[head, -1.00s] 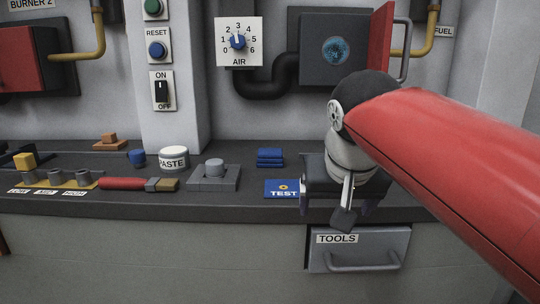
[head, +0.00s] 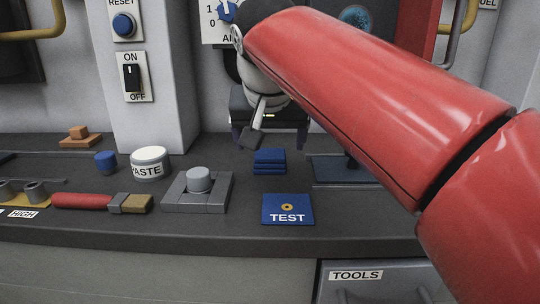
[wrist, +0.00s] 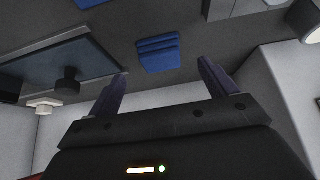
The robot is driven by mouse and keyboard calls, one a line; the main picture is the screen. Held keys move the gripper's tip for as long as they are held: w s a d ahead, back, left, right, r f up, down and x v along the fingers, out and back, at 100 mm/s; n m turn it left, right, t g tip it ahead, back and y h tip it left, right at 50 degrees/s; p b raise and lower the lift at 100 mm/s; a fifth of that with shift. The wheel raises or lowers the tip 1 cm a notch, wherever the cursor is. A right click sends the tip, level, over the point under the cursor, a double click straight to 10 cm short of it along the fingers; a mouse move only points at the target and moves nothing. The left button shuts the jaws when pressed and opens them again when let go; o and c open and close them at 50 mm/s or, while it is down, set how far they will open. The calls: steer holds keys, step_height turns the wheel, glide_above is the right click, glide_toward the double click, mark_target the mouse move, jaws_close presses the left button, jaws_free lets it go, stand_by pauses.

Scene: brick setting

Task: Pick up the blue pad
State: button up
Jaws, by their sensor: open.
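The blue pad (head: 269,161) is a small ribbed blue block lying on the dark bench, behind the blue TEST card. It also shows in the wrist view (wrist: 158,53), beyond and between the two fingers. My gripper (head: 269,140) is open and empty. In the head view it hangs just above and behind the pad, its fingers pointing down to either side. The wrist view shows my gripper's fingers (wrist: 162,72) spread apart, with a gap between them and the pad. My red arm hides part of the bench to the right.
The blue TEST card (head: 287,208) lies in front of the pad. A grey block fixture (head: 183,203), a PASTE jar (head: 150,165) and a red-handled brush (head: 85,201) stand to the left. A dark flat plate (head: 328,170) lies to the right. The TOOLS drawer (head: 375,285) is below.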

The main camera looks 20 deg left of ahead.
mark_target(270, 152)
steer(key=x, duration=0.6)
steer(key=shift+w+a+f, duration=0.1)
steer(key=shift+w+a, duration=0.1)
steer(key=shift+w, duration=0.3)
steer(key=c, duration=1.1)
step_height(270, 152, up, 10)
steer(key=shift+r+p, duration=0.1)
steer(key=shift+p, duration=1)
